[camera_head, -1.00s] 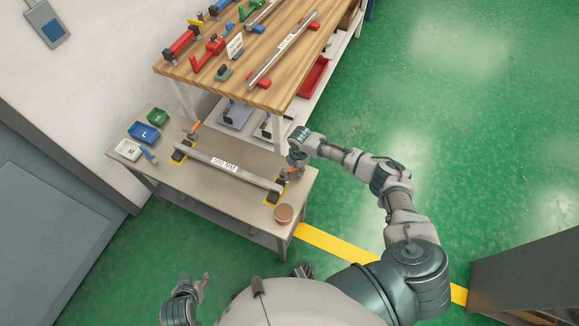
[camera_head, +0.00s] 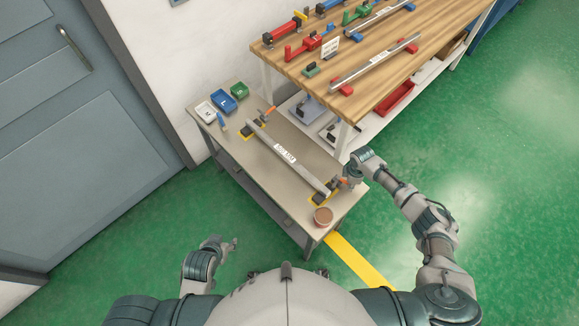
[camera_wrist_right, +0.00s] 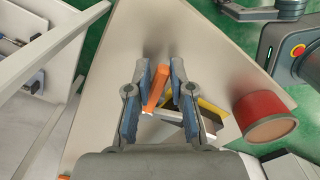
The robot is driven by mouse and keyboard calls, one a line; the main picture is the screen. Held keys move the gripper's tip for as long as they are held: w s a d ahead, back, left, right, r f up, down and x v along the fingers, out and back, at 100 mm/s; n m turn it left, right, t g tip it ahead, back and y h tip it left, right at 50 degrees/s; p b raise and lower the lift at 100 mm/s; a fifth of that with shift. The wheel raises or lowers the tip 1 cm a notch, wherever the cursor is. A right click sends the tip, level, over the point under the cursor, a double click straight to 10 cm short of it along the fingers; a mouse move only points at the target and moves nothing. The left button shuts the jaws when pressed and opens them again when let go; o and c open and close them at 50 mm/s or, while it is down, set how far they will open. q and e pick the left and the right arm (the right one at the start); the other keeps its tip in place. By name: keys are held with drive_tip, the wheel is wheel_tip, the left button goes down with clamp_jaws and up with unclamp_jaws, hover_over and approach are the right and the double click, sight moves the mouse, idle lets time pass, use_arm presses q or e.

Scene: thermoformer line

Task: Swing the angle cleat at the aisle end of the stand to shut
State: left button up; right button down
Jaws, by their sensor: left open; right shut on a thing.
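The angle cleat at the aisle end of the stand has an orange handle (camera_wrist_right: 155,88), seen in the right wrist view beside the end of a metal bar. My right gripper (camera_wrist_right: 160,74) is shut on this handle, with its fingers on either side. In the head view my right gripper (camera_head: 349,178) covers most of that cleat. The long grey bar (camera_head: 264,138) with a white label lies along the stand (camera_head: 232,148). A second orange handle (camera_head: 269,114) shows at the bar's other end. My left gripper (camera_head: 231,244) is open and empty, off the stand's front side.
A round reddish-brown tub (camera_head: 323,216) stands on the stand's near corner, close to the cleat; it also shows in the right wrist view (camera_wrist_right: 264,118). Small white, blue and green bins (camera_head: 239,90) sit at the far end. A wooden workbench (camera_head: 375,75) stands behind. Green floor is free at right.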

drive_tip(key=shift+s+f, duration=0.15)
drive_tip(key=shift+s+a+r+m+p, duration=0.2)
drive_tip(key=shift+s+a+m+p, duration=0.15)
drive_tip(key=shift+m+p, duration=0.7)
drive_tip(key=shift+s+f, duration=0.1)
drive_tip(key=c, duration=0.9)
unclamp_jaws()
drive_tip(key=shift+c, duration=0.2)
